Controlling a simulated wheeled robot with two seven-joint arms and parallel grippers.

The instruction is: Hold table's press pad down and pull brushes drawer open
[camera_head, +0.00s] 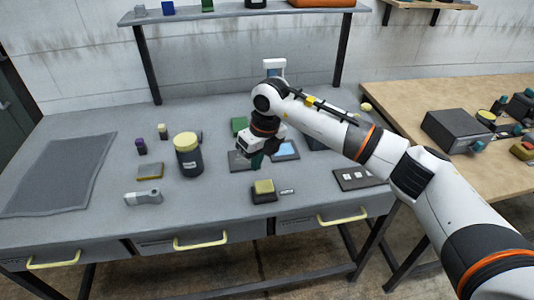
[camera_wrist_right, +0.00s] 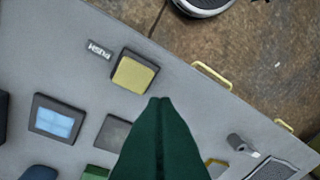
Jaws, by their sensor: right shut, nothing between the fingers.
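The press pad (camera_head: 264,187) is a dark block with a yellow top near the front edge of the grey table (camera_head: 100,220). It also shows in the right wrist view (camera_wrist_right: 135,73), beside a label reading PUSH (camera_wrist_right: 99,49). My right gripper (camera_head: 257,161) is shut and empty, above the table just behind the pad and apart from it. Its dark green fingers show together in the wrist view (camera_wrist_right: 162,100). Three drawers with yellow handles run along the front: left (camera_head: 54,262), middle (camera_head: 201,241) and right (camera_head: 342,217). All look closed; their labels are too small to read. My left gripper is out of view.
A dark jar with a yellow lid (camera_head: 188,155), a grey scanner-like tool (camera_head: 143,197) and a grey mat (camera_head: 62,174) lie left. A wooden table (camera_head: 440,105) stands right. The pad's front side is clear.

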